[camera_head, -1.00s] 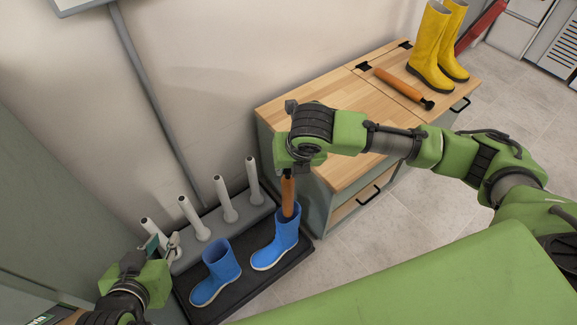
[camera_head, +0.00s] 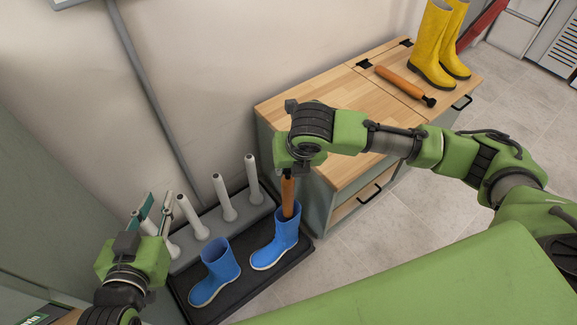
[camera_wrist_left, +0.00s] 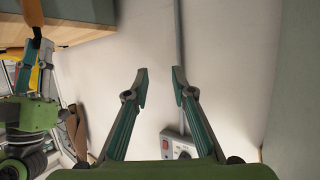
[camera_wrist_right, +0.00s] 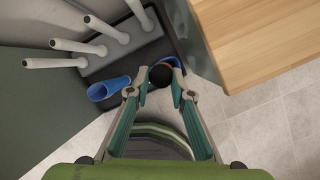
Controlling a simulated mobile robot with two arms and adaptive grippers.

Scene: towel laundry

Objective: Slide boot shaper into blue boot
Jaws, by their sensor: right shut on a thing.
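An orange boot shaper (camera_head: 288,187) stands upright in the head view, its lower end hidden inside the opening of the right-hand blue boot (camera_head: 277,240). My right gripper (camera_head: 289,169) is shut on its top end; the shaper's dark knob (camera_wrist_right: 160,75) shows between the fingertips in the right wrist view. A second blue boot (camera_head: 217,272) stands to the left on the black tray. My left gripper (camera_head: 153,210) is raised by the left end of the rack, and its fingers (camera_wrist_left: 159,85) are apart and empty. Another orange boot shaper (camera_head: 404,84) lies on the wooden cabinet top.
A grey rack with several upright white posts (camera_head: 222,196) stands behind the blue boots. The wooden-topped cabinet (camera_head: 335,105) stands close to the right. Yellow boots (camera_head: 432,50) stand on its far end. The black tray (camera_head: 262,275) has bare room in front.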

